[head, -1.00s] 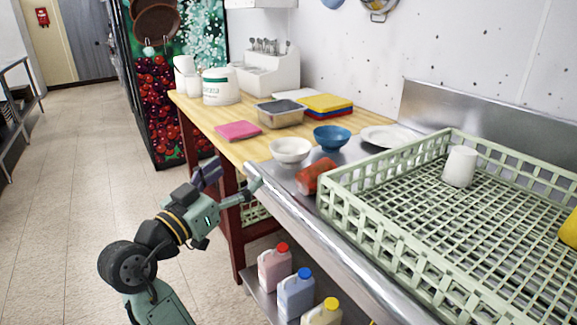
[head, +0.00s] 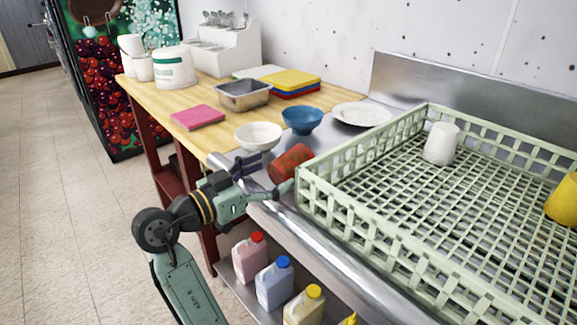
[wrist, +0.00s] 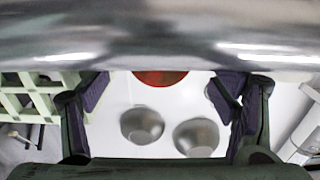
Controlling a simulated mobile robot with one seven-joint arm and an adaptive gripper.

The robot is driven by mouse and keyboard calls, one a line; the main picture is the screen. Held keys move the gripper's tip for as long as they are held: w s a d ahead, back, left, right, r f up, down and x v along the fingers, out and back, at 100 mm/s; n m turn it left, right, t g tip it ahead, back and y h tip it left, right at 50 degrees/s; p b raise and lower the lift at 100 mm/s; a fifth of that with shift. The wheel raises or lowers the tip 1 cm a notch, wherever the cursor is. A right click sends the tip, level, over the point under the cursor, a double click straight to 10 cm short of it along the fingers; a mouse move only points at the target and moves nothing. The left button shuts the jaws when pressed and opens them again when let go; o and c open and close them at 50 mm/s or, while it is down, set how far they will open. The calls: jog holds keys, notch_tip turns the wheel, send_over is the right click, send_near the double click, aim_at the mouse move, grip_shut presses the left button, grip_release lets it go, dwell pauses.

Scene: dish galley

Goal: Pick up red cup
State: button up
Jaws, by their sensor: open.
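The red cup (head: 290,163) lies on its side on the metal counter, against the near-left corner of the green rack. My gripper (head: 266,174) is at the counter's front edge, just left of and in front of the cup. In the wrist view my gripper (wrist: 160,92) is open, with its dark purple finger pads wide apart. A red strip of the cup (wrist: 160,78) shows between them, its rest hidden behind a shiny metal band. I cannot tell whether any finger touches the cup.
The green rack (head: 332,208) fills the right, holding a white cup (head: 441,144) and a yellow one (head: 564,200). A white bowl (head: 258,136) and a blue bowl (head: 302,120) stand behind the red cup. Jugs (head: 274,284) sit on the shelf below.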

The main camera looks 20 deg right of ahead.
aim_at(289, 164)
jog(key=p+x, duration=0.1)
jog(key=x, duration=0.4)
jog(key=shift+w+d, duration=0.1)
jog(key=shift+d, duration=0.05)
jog(key=shift+c, duration=0.5)
jog(key=c, duration=1.1)
